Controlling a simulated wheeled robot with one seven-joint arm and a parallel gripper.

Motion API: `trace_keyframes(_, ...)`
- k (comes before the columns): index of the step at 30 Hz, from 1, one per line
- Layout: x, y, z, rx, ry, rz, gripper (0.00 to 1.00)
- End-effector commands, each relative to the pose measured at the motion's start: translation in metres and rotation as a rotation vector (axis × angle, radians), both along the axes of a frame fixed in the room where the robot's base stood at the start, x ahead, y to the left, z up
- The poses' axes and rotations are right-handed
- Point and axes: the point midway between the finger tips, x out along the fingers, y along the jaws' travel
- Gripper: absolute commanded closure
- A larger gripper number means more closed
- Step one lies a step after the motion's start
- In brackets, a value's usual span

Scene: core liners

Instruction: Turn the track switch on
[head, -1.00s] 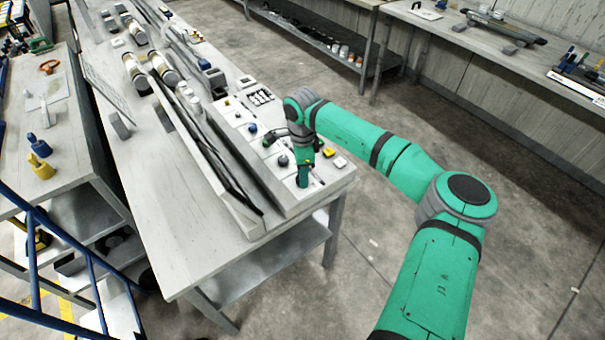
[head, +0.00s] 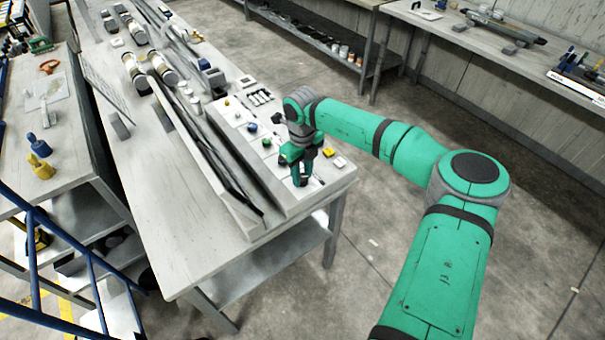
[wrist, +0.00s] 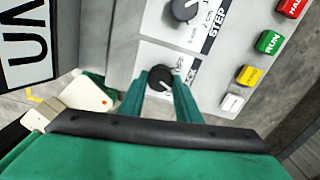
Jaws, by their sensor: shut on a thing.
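A black rotary knob (wrist: 161,77) sits on a light grey panel in the wrist view, with a white pointer mark on it. Its label is mostly hidden by a finger, so I cannot read whether it says track. My gripper (wrist: 161,88) has its two green fingers on either side of this knob and is shut on it. In the head view my gripper (head: 301,176) points down at the near end of the control panel (head: 277,195) and hides the knob.
Beside the knobs are a green RUN button (wrist: 268,43), a yellow button (wrist: 250,77), a white button (wrist: 232,103) and a red button (wrist: 290,8). A long trough (head: 215,170) lies left of the panel. The near bench top (head: 165,180) is clear.

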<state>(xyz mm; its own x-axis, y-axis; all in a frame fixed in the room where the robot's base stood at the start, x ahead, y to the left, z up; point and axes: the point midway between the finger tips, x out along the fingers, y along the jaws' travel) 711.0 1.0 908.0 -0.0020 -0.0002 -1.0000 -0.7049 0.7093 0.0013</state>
Motion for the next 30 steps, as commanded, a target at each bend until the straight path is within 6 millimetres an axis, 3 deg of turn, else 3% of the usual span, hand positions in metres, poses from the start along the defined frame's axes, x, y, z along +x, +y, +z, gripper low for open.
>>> trace_keyframes(15, 0.0015, 0.0049, 0.0017, 0.008, -0.005, -0.352, 0.92)
trace_keyframes(30, 0.0025, 0.0043, 0.002, 0.009, -0.007, -0.429, 0.92)
